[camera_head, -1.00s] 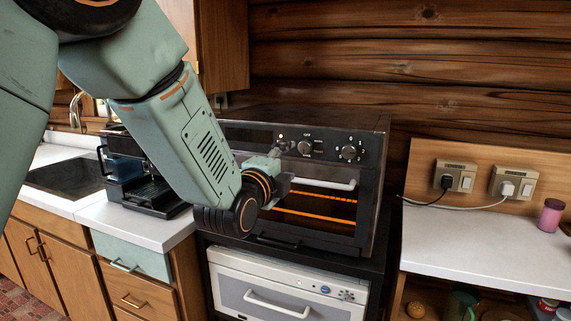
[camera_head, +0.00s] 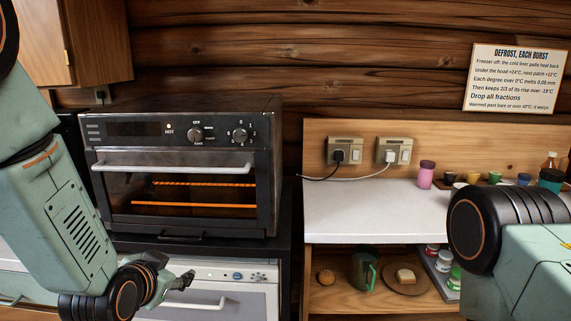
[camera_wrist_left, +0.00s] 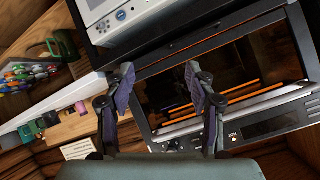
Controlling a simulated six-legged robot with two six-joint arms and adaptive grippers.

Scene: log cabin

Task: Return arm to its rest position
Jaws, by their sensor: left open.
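My left arm comes in from the left in the head view. Its gripper (camera_head: 180,280) is low, in front of the white appliance under the oven, and touches nothing that I can see. In the left wrist view the two fingers of the left gripper (camera_wrist_left: 160,90) stand wide apart with nothing between them. The black oven (camera_head: 180,222) is behind and above the gripper, its door shut and its elements glowing orange. Part of my right arm shows at the right edge of the head view, but its gripper is out of the picture.
The white appliance (camera_head: 245,300) stands below the oven. A white counter (camera_head: 350,215) to the right holds a pink jar (camera_head: 426,175) and several small cups. The shelf below has a green mug (camera_head: 364,272) and a plate with bread (camera_head: 405,277). Two sockets (camera_head: 345,150) with plugs are above.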

